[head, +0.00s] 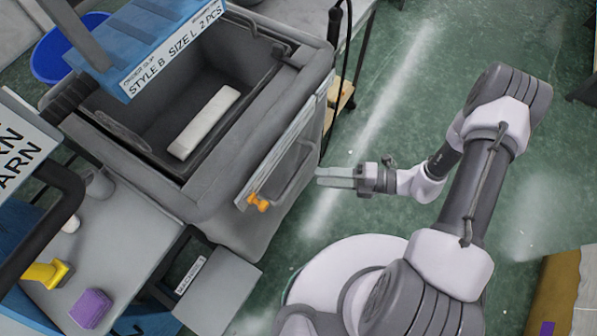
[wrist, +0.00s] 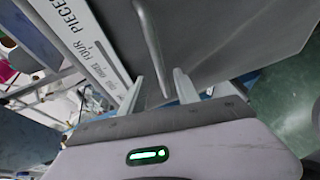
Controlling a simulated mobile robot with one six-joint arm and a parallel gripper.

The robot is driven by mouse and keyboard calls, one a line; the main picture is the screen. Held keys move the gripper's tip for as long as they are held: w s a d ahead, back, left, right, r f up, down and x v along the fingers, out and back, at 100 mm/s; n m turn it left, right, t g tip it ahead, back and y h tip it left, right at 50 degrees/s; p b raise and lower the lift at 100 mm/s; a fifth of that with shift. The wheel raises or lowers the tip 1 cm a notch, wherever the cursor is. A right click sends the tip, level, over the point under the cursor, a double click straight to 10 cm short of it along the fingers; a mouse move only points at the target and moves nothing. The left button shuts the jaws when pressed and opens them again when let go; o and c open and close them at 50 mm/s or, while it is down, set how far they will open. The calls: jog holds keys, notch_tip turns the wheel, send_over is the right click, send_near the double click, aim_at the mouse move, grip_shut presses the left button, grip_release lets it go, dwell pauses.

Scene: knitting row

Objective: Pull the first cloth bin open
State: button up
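A grey cloth bin (head: 215,200) with an open top stands at the centre of the head view, a white block (head: 204,122) lying inside it. A grey bar handle (head: 287,185) is on its right-hand face, below a label strip. My gripper (head: 320,177) is just right of this face, at handle height. In the wrist view my gripper (wrist: 158,76) is open, with a finger on each side of the handle bar (wrist: 148,40). Gaps show between bar and fingers. The bin face (wrist: 230,35) fills the upper right there.
An orange clip (head: 258,202) sits on the bin's lower front corner. A grey table with a yellow item (head: 45,273) and a purple block (head: 90,308) is at lower left. A blue sign (head: 140,45) overhangs the bin.

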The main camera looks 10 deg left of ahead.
aim_at(300, 175)
jog(key=a, duration=0.2)
jog(key=a+f+b, duration=0.1)
jog(key=a, duration=0.5)
jog(key=shift+f+b, duration=0.2)
jog(key=shift+b, duration=0.15)
grip_shut()
dwell(0.8)
